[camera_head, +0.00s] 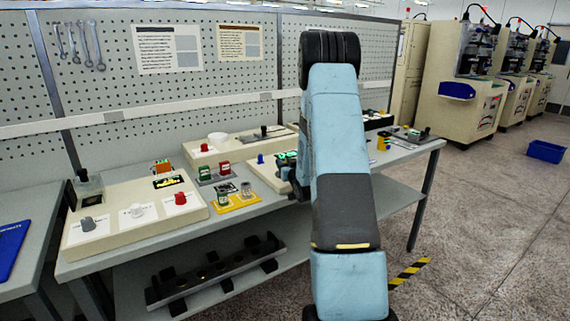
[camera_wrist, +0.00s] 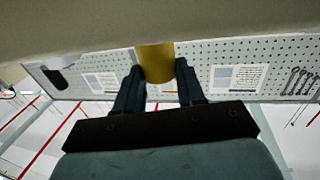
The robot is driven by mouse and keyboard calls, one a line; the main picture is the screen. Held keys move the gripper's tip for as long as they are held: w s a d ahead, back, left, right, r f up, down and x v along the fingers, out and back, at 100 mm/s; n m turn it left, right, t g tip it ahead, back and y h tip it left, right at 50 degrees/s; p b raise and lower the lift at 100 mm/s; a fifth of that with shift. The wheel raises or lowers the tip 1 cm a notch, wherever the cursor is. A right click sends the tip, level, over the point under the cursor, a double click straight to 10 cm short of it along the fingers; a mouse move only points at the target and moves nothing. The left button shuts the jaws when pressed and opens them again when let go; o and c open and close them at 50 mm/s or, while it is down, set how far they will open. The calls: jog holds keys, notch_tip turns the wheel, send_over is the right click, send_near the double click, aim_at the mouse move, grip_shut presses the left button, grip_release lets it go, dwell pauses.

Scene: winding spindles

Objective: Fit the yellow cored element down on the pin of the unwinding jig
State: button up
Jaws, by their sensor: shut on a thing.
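The yellow cored element (camera_wrist: 155,62) shows in the wrist view as a yellow cylinder between the two dark fingers of my gripper (camera_wrist: 158,80). The gripper is shut on it. Its top end runs up against a broad beige surface at the picture's top edge; whether they touch I cannot tell. Its core is not visible.
The bench holds a beige panel with knobs (camera_head: 137,212), a yellow tray with small jars (camera_head: 236,205), a low beige box (camera_head: 236,148) and a blue-topped post (camera_head: 260,158). A small yellow item (camera_head: 383,144) stands right of my arm. A pegboard (camera_head: 130,85) closes the back.

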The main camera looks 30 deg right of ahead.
jog(key=o, duration=1.1)
jog(key=shift+o, duration=0.2)
jog(key=shift+s, duration=0.1)
jog(key=s+a, duration=0.2)
jog(key=s, duration=1.1)
jog(key=shift+s, duration=0.2)
jog(key=s+a+r+g, duration=0.2)
jog(key=a+r+g, duration=0.1)
jog(key=a+r, duration=0.35)
jog(key=s+a+r+g, duration=0.3)
jog(key=a+r, duration=0.2)
jog(key=r, duration=0.2)
jog(key=s+a+r+g+y, duration=0.1)
jog(key=s+a, duration=0.3)
jog(key=s, duration=0.4)
jog(key=s+a+r+n+g, duration=0.1)
jog(key=s+a+r+g, duration=0.2)
jog(key=s+a, duration=0.2)
jog(key=s+a+r+g+y, duration=0.1)
jog(key=s+a, duration=0.3)
jog(key=s, duration=0.8)
jog(key=shift+a+r+n+g+y, duration=0.35)
jog(key=shift+r+g, duration=0.25)
jog(key=shift+r, duration=0.3)
